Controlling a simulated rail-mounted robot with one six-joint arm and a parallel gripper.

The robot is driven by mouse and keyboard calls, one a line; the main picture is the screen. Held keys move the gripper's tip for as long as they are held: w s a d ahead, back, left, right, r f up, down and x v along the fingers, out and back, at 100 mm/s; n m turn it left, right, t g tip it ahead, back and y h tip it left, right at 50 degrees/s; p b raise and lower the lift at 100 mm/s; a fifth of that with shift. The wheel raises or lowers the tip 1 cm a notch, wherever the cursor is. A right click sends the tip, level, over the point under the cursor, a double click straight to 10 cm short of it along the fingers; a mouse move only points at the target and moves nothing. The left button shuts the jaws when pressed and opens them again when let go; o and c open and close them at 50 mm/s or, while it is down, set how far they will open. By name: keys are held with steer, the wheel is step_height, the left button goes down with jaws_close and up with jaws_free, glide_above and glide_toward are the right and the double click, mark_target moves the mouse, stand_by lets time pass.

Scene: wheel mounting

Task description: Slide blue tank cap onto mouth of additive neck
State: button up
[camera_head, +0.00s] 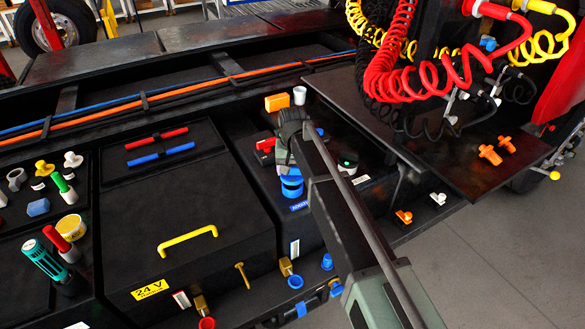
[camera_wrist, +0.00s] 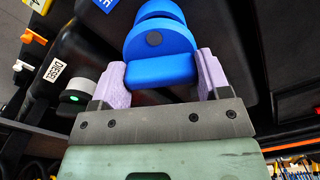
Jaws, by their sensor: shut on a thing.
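The blue tank cap (camera_wrist: 158,42) is held by its flat tab between the purple fingers of my gripper (camera_wrist: 162,78) in the wrist view. In the head view my gripper (camera_head: 285,160) points down over the black tank, with the cap (camera_head: 290,171) just below it. The additive neck (camera_head: 291,189) is a blue ring directly under the cap, beside a blue label. In the wrist view a blue round part, likely the neck (camera_wrist: 160,9), shows just beyond the cap. The cap hides most of the neck's mouth. I cannot tell whether they touch.
A white-and-green cap (camera_head: 348,162) stands right of my arm, near the diesel label (camera_wrist: 54,73). An orange block (camera_head: 277,102) and white cup (camera_head: 299,95) stand behind. A dark plate (camera_head: 440,150) with coiled hoses overhangs at right. A yellow-handled box lid (camera_head: 188,240) lies left.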

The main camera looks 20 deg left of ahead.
steer(key=shift+f, duration=0.15)
steer(key=shift+f+b, duration=1.25)
steer(key=shift+b, duration=0.2)
steer(key=o, duration=1.1)
step_height(320, 180, up, 11)
steer(key=p, duration=1.1)
steer(key=shift+r, duration=0.15)
steer(key=shift+f, duration=0.2)
